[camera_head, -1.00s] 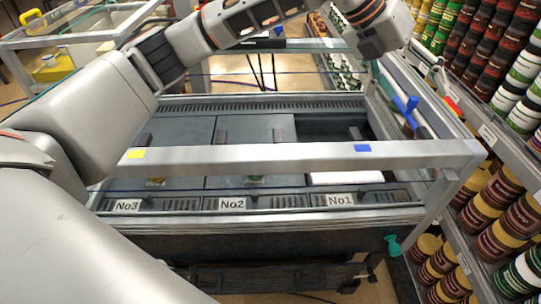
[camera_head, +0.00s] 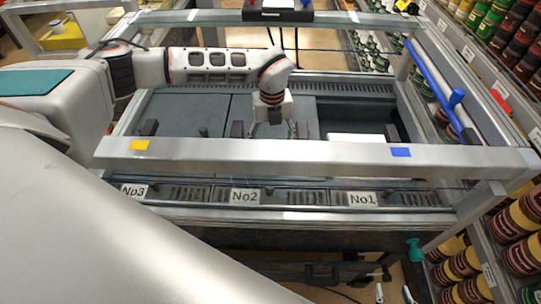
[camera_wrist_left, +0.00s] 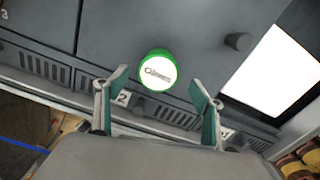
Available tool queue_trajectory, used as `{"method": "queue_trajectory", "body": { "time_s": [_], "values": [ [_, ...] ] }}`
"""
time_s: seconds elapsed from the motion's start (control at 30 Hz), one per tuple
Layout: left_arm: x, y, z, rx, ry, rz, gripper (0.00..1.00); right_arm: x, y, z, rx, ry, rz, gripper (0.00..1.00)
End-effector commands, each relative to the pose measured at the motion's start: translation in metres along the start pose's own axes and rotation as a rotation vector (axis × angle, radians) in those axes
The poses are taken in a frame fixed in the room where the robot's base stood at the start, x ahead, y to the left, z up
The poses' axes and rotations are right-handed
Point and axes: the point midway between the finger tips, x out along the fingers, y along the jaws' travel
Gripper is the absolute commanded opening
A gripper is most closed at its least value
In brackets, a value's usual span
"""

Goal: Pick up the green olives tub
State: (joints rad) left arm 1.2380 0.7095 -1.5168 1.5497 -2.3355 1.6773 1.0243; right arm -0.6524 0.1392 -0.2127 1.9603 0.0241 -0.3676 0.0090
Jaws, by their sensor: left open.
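The green olives tub (camera_wrist_left: 157,70) shows in the left wrist view with a green rim and a white, lettered lid. It stands on a grey surface near the No2 label. My left gripper (camera_wrist_left: 160,88) is open, with its two green-padded fingers apart and the tub just beyond the gap between their tips. In the head view my left gripper (camera_head: 273,128) points down behind the front rail, and the tub cannot be made out there. My right gripper (camera_head: 393,294) shows only as two fingertips at the bottom edge, apart and empty.
The metal front rail (camera_head: 320,156) crosses in front of the case, with labels No3, No2 and No1 below it. A bright white panel (camera_wrist_left: 275,70) lies right of the tub. A dark knob (camera_wrist_left: 238,42) stands near it. Shelves of cans (camera_head: 515,50) line the right side.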

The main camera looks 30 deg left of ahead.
Motion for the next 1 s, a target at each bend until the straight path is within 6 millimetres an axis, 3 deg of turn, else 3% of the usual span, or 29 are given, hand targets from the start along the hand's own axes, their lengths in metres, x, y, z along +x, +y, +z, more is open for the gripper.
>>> {"method": "queue_trajectory", "body": {
  "time_s": [0.3, 0.57, 0.77, 1.0],
  "values": [
    [0.042, 0.003, -0.003, 0.001, 0.000, 0.000, 0.68, -0.001, 0.001, -0.003, -0.001, 0.002, 0.001, 0.40],
    [0.048, 0.003, -0.002, 0.001, 0.000, -0.001, 0.68, 0.000, 0.002, -0.004, -0.001, 0.005, 0.002, 0.40],
    [0.047, 0.003, -0.002, 0.002, 0.000, -0.001, 0.21, 0.000, 0.002, -0.005, -0.001, 0.007, 0.002, 0.40],
    [0.047, 0.002, -0.002, 0.002, -0.001, -0.002, 0.18, 0.000, 0.002, -0.006, -0.001, 0.007, 0.002, 0.40]
  ]
}}
